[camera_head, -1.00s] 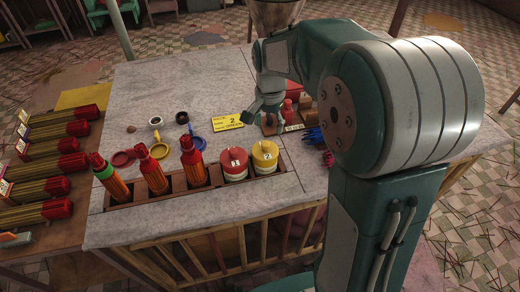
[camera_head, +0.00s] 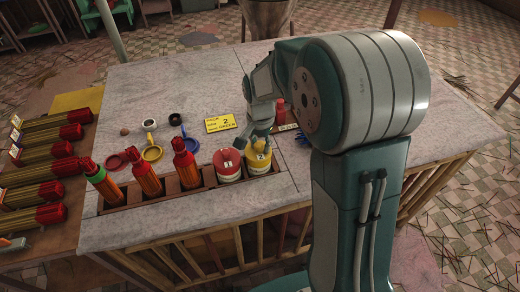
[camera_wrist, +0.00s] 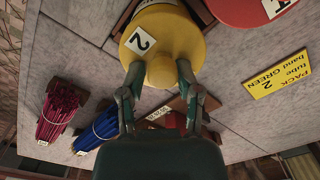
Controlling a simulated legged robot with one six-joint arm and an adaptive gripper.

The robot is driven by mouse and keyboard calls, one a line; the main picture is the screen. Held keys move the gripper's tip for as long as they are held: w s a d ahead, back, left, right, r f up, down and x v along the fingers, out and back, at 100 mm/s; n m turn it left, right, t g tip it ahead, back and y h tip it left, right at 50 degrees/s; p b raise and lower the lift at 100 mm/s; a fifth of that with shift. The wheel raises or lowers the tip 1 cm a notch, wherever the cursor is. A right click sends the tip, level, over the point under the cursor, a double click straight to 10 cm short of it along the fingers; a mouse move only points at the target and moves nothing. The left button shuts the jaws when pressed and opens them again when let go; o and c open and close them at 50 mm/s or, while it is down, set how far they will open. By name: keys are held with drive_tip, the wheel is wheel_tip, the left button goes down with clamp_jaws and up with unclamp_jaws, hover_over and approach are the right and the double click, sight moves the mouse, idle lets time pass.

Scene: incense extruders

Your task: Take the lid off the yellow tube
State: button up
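The yellow tube (camera_head: 258,168) stands in the wooden rack, with its yellow lid on and a "2" label on it. In the wrist view the yellow lid (camera_wrist: 175,38) fills the top middle, and its round knob (camera_wrist: 161,72) points toward my gripper. My gripper (camera_wrist: 160,70) is open, with one finger on each side of the knob. Small gaps seem to show between fingers and knob. In the head view my gripper (camera_head: 258,142) is right at the lid and partly hides it.
A red-lidded tube (camera_head: 227,165) marked "1" stands just left of the yellow one. Several red-topped bottles (camera_head: 186,165) fill the rack further left. A yellow card (camera_head: 220,123) lies behind. Red (camera_wrist: 62,110) and blue bundles (camera_wrist: 97,130) lie on the table nearby.

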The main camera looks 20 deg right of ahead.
drive_tip(key=shift+a, duration=0.25)
drive_tip(key=shift+c, duration=0.9)
drive_tip(key=shift+a, duration=0.25)
drive_tip(key=shift+d, duration=0.15)
